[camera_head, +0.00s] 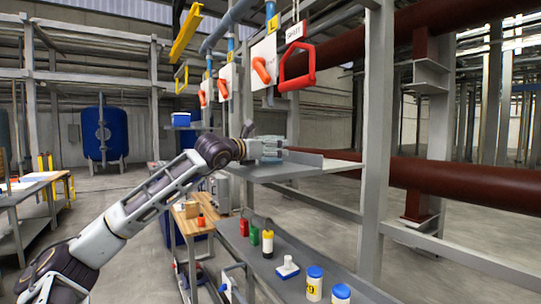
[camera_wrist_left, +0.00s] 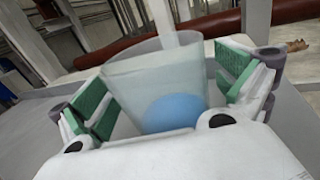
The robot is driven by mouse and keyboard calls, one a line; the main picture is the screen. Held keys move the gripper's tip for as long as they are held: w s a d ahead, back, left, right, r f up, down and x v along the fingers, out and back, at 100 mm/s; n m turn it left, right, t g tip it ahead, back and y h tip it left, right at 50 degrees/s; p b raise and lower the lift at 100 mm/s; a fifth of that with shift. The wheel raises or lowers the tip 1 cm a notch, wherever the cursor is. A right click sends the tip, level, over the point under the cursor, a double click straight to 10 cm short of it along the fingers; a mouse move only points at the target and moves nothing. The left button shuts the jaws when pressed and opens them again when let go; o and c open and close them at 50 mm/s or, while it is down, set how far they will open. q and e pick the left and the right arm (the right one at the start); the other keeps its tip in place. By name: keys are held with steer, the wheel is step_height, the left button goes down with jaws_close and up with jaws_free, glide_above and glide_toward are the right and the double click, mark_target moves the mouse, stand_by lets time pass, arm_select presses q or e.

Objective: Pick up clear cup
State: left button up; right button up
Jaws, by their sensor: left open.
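The clear cup (camera_wrist_left: 150,75) is translucent and fills the middle of the left wrist view, tilted in that picture. A blue round shape (camera_wrist_left: 175,113) shows in its lower part; I cannot tell whether it is inside or behind. My left gripper (camera_wrist_left: 168,90) is open, with its green-padded fingers on either side of the cup. A gap shows at the right finger; contact at the left one is unclear. In the head view my left gripper (camera_head: 262,148) is at the grey shelf (camera_head: 300,168), where the cup is hard to make out. My right gripper is not in view.
A dark red pipe (camera_head: 460,182) runs behind.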

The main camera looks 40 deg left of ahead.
arm_select(q)
steer(key=c, duration=1.1)
steer(key=shift+r, duration=0.2)
